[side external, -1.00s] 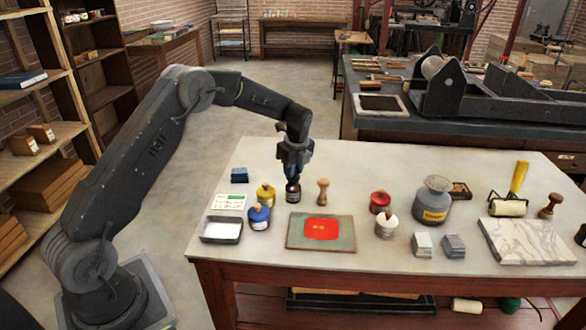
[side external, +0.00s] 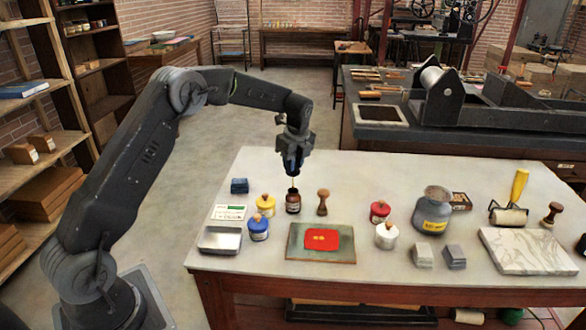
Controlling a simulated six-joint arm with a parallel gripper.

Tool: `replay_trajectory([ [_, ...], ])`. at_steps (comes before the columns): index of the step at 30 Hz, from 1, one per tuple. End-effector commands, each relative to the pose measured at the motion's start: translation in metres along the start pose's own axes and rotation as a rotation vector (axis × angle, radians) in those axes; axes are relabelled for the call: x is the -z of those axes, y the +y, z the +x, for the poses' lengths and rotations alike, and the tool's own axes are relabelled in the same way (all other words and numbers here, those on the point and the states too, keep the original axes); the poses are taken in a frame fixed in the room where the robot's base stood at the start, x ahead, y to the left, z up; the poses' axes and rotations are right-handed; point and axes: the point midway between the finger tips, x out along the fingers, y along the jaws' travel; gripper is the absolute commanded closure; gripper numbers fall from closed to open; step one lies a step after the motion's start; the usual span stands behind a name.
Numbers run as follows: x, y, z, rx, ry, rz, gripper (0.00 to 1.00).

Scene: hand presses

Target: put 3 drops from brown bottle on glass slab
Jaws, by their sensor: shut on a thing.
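The brown bottle (side external: 293,204) stands upright on the table, behind the glass slab. My gripper (side external: 293,172) is above the bottle, shut on a thin dropper (side external: 293,184) that points down at the bottle's open neck. Whether the dropper's tip is still inside the neck is too small to tell. The glass slab (side external: 300,253) lies flat in front of the bottle and a little right of it.
Yellow (side external: 265,207) and blue (side external: 257,231) jars and a metal tray (side external: 220,239) are left. Red (side external: 379,212) and white (side external: 386,238) jars, a grey jar (side external: 431,212) and a marble slab (side external: 528,251) are right.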

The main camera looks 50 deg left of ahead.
Motion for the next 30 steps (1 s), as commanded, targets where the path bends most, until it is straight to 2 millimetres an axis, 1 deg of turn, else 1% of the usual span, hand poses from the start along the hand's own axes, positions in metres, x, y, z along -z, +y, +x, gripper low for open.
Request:
replay_trajectory([
  [3,-0.001,0.000,-0.009,0.003,0.000,0.000,0.89],
  [15,-0.005,0.000,-0.033,0.002,0.000,0.000,0.89],
  [26,-0.005,0.000,-0.035,0.001,0.000,0.001,0.89],
  [28,-0.001,0.000,-0.035,0.001,0.000,0.002,0.89],
  [30,0.010,-0.001,-0.035,0.000,0.001,0.004,0.89],
])
